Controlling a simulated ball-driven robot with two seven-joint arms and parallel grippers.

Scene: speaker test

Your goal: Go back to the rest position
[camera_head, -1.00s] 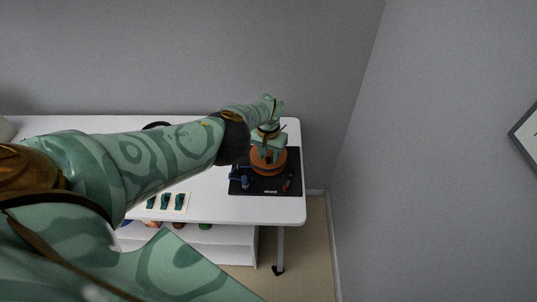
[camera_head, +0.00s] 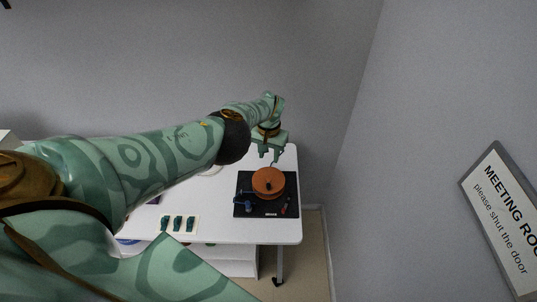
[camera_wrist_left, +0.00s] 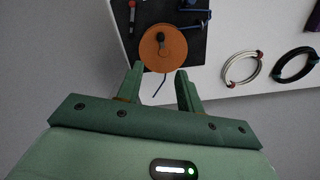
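My left gripper (camera_head: 269,157) is above the far right part of the white table, just behind the round orange-brown piece (camera_head: 268,182) on the black mat (camera_head: 251,210). The orange-brown piece (camera_wrist_left: 157,54) lies just beyond the fingertips there, with a dark knob and a thin dark cable. My right gripper is in neither view.
The white table (camera_head: 218,228) has a rounded right edge. A card with several dark green pieces (camera_head: 178,224) lies at its front. A white ring (camera_wrist_left: 229,73) and a black ring (camera_wrist_left: 281,72) show in the wrist view. A meeting room sign (camera_head: 503,210) hangs on the right wall.

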